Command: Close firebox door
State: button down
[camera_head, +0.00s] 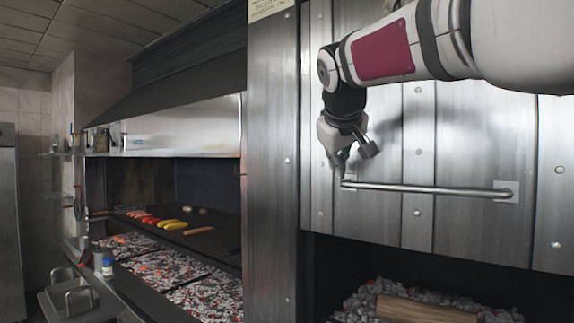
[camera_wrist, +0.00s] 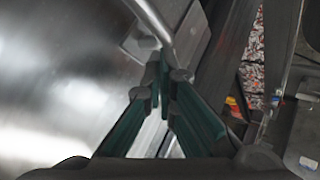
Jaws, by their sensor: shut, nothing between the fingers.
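The firebox door (camera_head: 480,135) is a riveted steel panel, raised above the dark firebox opening. A horizontal bar handle (camera_head: 425,189) runs along its lower part on two square mounts. My gripper (camera_head: 341,176) is shut at the left end of the handle, pointing down. In the wrist view my gripper (camera_wrist: 165,62) has its fingertips together beside the handle bar (camera_wrist: 155,18) and its mount. Nothing shows between the fingers. I cannot tell whether the fingertips touch the bar.
Below the door, a log (camera_head: 425,310) lies on grey coals (camera_head: 365,295). At left, a grill (camera_head: 215,240) holds peppers and other food above glowing embers (camera_head: 205,295). A steel post (camera_head: 272,170) separates the two. A metal pan (camera_head: 75,300) stands at lower left.

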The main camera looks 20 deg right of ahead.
notch_tip(320, 180, down, 40)
jog(key=b, duration=2.8)
jog(key=shift+d, duration=0.15)
jog(key=shift+s, duration=0.1)
